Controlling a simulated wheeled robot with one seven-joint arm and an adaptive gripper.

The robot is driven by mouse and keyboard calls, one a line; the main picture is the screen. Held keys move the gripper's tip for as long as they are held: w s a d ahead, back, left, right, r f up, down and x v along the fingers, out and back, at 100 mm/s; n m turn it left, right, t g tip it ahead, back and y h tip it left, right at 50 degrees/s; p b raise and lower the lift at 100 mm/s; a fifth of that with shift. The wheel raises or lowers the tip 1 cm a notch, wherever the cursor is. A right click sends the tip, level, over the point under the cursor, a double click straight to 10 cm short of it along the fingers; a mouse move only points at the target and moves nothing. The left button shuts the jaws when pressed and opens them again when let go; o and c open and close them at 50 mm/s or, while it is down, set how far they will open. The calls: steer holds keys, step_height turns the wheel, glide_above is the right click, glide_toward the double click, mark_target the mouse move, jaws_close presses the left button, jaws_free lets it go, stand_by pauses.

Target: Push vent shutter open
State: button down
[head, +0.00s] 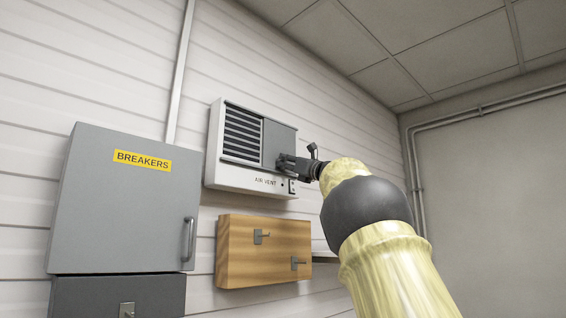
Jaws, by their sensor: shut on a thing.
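The air vent (211,150) is a white box on the wall, labelled AIR VENT. Dark louvre slats (241,134) show in the left part of its opening. The grey vent shutter (279,138) is a flat panel covering the right part. My gripper (281,162) reaches in from the right and is shut at the shutter's lower right part. The part of the shutter between its fingers is hidden by the gripper.
A grey breaker cabinet (115,215) with a handle (188,240) stands out at the left. A wooden board (240,268) with metal hooks is below the vent. A small switch (293,187) sits at the vent's lower right. A pipe runs up the wall above.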

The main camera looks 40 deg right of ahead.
steer(key=shift+d, duration=0.15)
steer(key=c, duration=1.4)
jaws_free()
steer(key=shift+d+f, duration=0.1)
steer(key=shift+o, duration=0.2)
steer(key=shift+s, duration=0.1)
steer(key=v, duration=1.1)
steer(key=shift+s+d+f, duration=0.2)
steer(key=shift+s+d, duration=0.05)
steer(key=shift+s, duration=0.05)
steer(key=shift+d, duration=0.1)
